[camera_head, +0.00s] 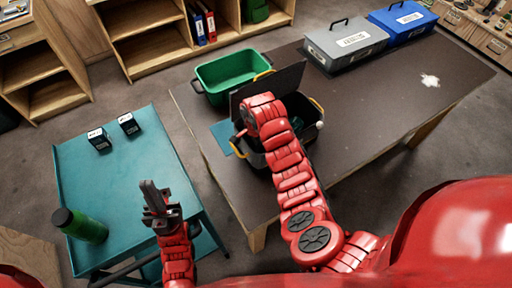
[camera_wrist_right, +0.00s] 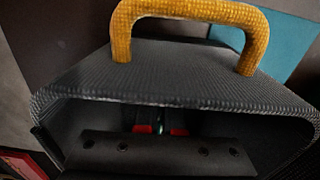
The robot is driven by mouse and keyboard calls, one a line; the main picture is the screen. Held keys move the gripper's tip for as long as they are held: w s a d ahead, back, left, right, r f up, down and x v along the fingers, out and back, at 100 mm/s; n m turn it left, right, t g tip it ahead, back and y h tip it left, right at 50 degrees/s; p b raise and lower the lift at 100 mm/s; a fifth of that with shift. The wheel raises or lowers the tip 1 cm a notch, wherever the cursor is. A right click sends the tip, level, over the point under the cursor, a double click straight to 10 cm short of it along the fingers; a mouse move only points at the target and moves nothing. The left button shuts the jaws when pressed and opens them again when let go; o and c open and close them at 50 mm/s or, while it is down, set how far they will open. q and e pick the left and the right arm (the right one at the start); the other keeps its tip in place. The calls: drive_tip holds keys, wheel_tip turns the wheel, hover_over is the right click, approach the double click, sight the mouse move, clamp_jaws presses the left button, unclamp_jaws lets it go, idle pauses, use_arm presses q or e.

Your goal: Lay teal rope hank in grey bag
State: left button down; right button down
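The grey bag (camera_head: 310,133) stands on the dark table, with yellow handles. My right arm reaches over it and hides much of it in the head view. In the right wrist view a yellow handle arches above the grey bag's rim (camera_wrist_right: 180,88). Inside its dark mouth, a thin teal sliver shows between two red bits near my right gripper (camera_wrist_right: 160,128). I cannot tell whether my right gripper is shut on the teal rope hank (camera_head: 297,123), a small teal patch in the bag. My left gripper (camera_head: 155,196) is raised over the teal cart, with nothing visible in it.
A green crate (camera_head: 212,82) stands behind the bag; a teal mat (camera_head: 222,133) lies left of it. Grey (camera_head: 343,57) and blue (camera_head: 404,38) boxes stand at the table's back. The teal cart (camera_head: 75,172) holds a green bottle (camera_head: 82,226) and two small dark boxes. The table's right side is mostly clear.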

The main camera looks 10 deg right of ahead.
drive_tip(key=shift+f, duration=0.15)
drive_tip(key=c, duration=1)
unclamp_jaws()
drive_tip(key=shift+c, duration=0.2)
drive_tip(key=shift+r+b, duration=0.3)
drive_tip(key=shift+r, duration=0.05)
wheel_tip(320, 180, up, 4)
drive_tip(key=shift+w+f+b, duration=0.1)
drive_tip(key=shift+b, duration=0.65)
wheel_tip(320, 180, up, 8)
drive_tip(key=p, duration=0.4)
drive_tip(key=shift+f, duration=0.25)
drive_tip(key=shift+a, duration=0.1)
